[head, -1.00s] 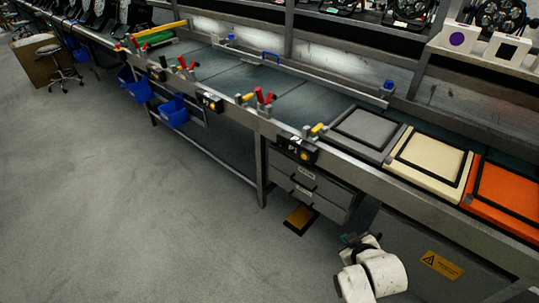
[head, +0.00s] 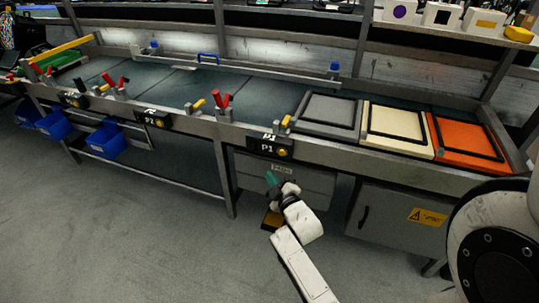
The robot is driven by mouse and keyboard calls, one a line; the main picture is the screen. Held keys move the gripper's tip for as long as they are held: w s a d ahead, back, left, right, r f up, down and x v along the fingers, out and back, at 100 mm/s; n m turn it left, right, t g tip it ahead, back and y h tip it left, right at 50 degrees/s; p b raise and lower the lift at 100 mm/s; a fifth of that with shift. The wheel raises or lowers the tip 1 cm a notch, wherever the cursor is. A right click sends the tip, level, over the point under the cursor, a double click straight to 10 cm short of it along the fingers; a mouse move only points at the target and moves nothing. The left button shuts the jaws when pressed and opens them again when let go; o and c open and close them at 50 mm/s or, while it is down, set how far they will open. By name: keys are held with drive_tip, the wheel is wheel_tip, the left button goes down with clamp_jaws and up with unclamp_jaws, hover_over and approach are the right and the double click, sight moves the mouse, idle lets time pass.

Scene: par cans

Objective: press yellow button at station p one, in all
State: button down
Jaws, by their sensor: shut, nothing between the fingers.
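The station P1 box (head: 268,147) is a black panel with a white "P1" label on the front rail of the long bench. Its round yellow button (head: 282,153) is at the right end of the box. My gripper (head: 270,177) shows as a small dark green tip at the end of my white arm. It is shut and empty, in front of the drawers, below the P1 box and apart from the button in the picture. The fingertips are small, and how far they are from the bench front is hard to tell.
Grey (head: 328,111), cream (head: 398,129) and orange (head: 466,143) framed trays lie on the bench at right. A similar button box (head: 153,119) sits further left on the rail. Red clamp handles (head: 222,100) stand on the bench. Blue bins (head: 106,142) hang below. The floor at left is clear.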

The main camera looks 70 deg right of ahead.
sight(282, 153)
drive_tip(key=d+p, duration=0.4)
drive_tip(key=d, duration=0.4)
drive_tip(key=shift+w+d, duration=0.3)
drive_tip(key=shift+d, duration=0.1)
drive_tip(key=shift+d, duration=0.15)
idle(2.0)
drive_tip(key=shift+d, duration=0.25)
drive_tip(key=shift+d, duration=0.45)
idle(0.6)
drive_tip(key=shift+a, duration=0.8)
